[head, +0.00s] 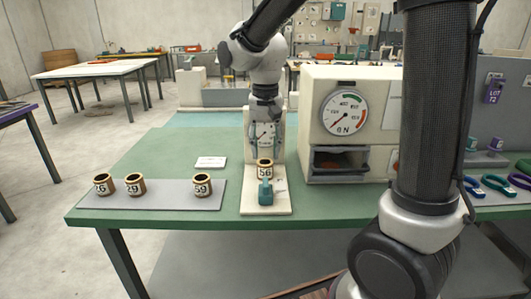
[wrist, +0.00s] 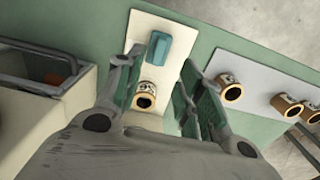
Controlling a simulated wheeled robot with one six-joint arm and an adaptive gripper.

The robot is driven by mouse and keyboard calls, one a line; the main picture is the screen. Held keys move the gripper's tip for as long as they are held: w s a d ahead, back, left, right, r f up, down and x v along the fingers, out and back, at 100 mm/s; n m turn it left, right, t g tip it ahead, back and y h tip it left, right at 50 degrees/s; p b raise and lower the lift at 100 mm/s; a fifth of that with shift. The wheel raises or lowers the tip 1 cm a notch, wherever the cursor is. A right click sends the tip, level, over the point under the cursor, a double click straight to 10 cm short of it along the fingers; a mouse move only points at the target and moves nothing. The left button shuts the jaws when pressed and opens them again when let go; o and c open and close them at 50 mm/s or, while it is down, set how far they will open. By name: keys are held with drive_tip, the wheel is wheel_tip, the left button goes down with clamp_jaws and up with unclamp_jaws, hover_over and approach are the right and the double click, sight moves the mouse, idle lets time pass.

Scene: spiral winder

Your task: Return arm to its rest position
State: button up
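A tan ring marked 56 (head: 265,169) sits below the fingertips, behind a teal block (head: 265,192) on the same plate. In the wrist view the open fingers (wrist: 158,75) flank the view of this ring (wrist: 146,95) and the teal block (wrist: 157,47). Whether a finger touches the ring is unclear. My arm rises from the gripper towards the top of the head view.
Several numbered rings, one marked 59 (head: 202,185), stand on a grey mat (head: 165,201) at left. A cream machine with a large dial (head: 345,112) and open drawer stands close right of the gripper. Green tabletop (head: 160,150) is clear at back left. Coloured tools lie at far right.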

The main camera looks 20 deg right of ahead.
idle(0.3)
drive_tip(key=s+d+r+n+t, duration=0.1)
drive_tip(key=s+d+r+t, duration=0.1)
drive_tip(key=s+d, duration=0.5)
drive_tip(key=s+d+r+n+t, duration=0.2)
drive_tip(key=s+d+r, duration=0.3)
drive_tip(key=s, duration=0.7)
drive_tip(key=d, duration=0.2)
drive_tip(key=shift+d+n, duration=0.3)
drive_tip(key=shift+d, duration=0.1)
